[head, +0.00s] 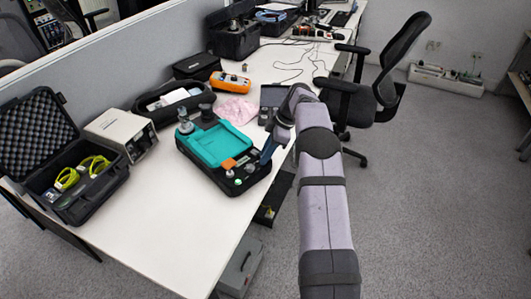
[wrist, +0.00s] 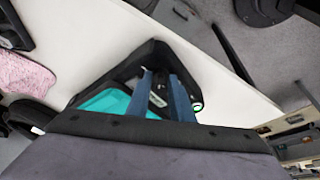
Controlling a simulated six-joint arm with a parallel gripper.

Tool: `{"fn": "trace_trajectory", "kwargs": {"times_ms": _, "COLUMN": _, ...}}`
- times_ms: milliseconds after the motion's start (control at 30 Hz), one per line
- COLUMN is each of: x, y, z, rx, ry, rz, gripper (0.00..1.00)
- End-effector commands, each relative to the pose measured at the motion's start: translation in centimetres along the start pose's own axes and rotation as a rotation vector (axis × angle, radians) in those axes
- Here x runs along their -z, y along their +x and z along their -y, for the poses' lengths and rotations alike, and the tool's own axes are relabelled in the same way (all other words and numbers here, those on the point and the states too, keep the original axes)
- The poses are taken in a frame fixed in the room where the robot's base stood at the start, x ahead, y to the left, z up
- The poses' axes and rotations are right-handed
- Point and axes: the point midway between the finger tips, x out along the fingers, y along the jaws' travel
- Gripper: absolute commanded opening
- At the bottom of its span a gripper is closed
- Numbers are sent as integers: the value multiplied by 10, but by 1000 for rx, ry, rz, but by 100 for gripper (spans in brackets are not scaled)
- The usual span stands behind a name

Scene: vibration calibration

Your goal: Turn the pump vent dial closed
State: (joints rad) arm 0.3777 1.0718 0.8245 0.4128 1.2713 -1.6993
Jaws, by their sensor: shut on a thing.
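The black-bodied device with a teal top (head: 222,141) stands near the table's right edge. It has an orange block (head: 229,163) and several small knobs at its front right corner, one a pale knob (head: 229,174). My gripper (head: 264,160) reaches down to the device's right end, its blue fingers at the body. In the wrist view my gripper (wrist: 160,76) shows two blue fingers a little apart over the black body. It is shut on a small part there, which I take as the vent dial; the fingers hide it. A green-ringed knob (wrist: 197,107) sits just beside the right finger.
An open black case (head: 75,165) with yellow-green items and a beige instrument box (head: 120,135) stand at left. An orange meter (head: 230,82) and a pink cloth (head: 237,109) lie behind the device. Bare white table (head: 165,215) is free in front.

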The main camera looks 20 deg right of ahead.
Motion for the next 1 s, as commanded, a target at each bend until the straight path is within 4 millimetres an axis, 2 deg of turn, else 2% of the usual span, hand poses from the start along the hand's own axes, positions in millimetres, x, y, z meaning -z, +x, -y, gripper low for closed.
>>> {"fn": "trace_trajectory", "kwargs": {"times_ms": 400, "x": -1, "y": 0, "z": 0, "rx": 4, "ry": -10, "rz": 2, "gripper": 0}}
{"fn": "trace_trajectory", "kwargs": {"times_ms": 433, "x": -1, "y": 0, "z": 0, "rx": 4, "ry": -9, "rz": 2, "gripper": 22}}
{"fn": "trace_trajectory", "kwargs": {"times_ms": 500, "x": -1, "y": 0, "z": 0, "rx": 4, "ry": -9, "rz": 2, "gripper": 38}}
{"fn": "trace_trajectory", "kwargs": {"times_ms": 833, "x": 0, "y": -1, "z": 0, "rx": 3, "ry": -8, "rz": 1, "gripper": 38}}
{"fn": "trace_trajectory", "kwargs": {"times_ms": 1000, "x": -1, "y": -12, "z": -1, "rx": 1, "ry": -8, "rz": 1, "gripper": 38}}
